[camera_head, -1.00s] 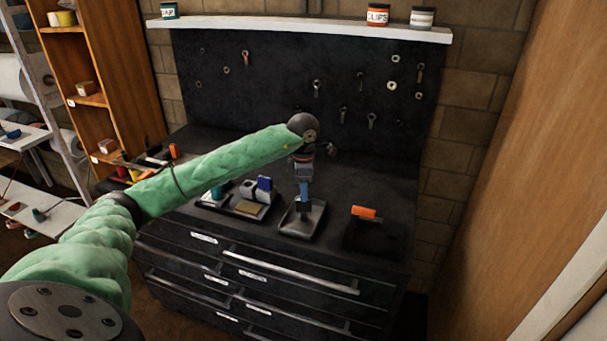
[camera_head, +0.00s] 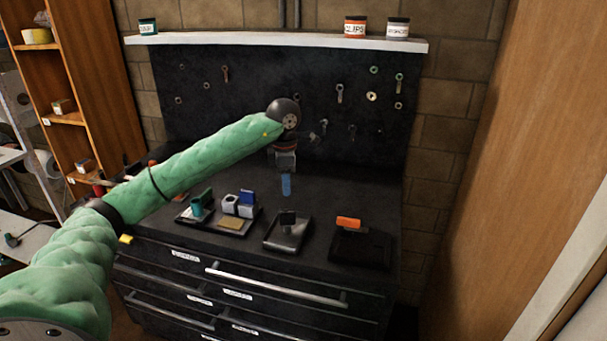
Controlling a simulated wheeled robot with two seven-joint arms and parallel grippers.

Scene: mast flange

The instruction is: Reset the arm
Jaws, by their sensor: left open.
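My left arm (camera_head: 185,165), in a green sleeve, comes in from the left and reaches over the black workbench (camera_head: 340,195). Its left gripper (camera_head: 286,188) points down with blue fingers and is open, above and behind a small dark tray (camera_head: 270,237). A dark upright piece (camera_head: 288,217) stands in that tray, apart from the gripper. The fingers overlap from this angle, so the gap between them is hard to see. My right gripper is not in view.
Left of the small tray is a tray (camera_head: 190,219) with teal, white and blue items. Right is a black tray (camera_head: 375,248) with an orange-topped piece (camera_head: 348,222). Behind are a tool board (camera_head: 230,120) and a white shelf (camera_head: 250,39) with jars. A wooden panel (camera_head: 520,130) stands right.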

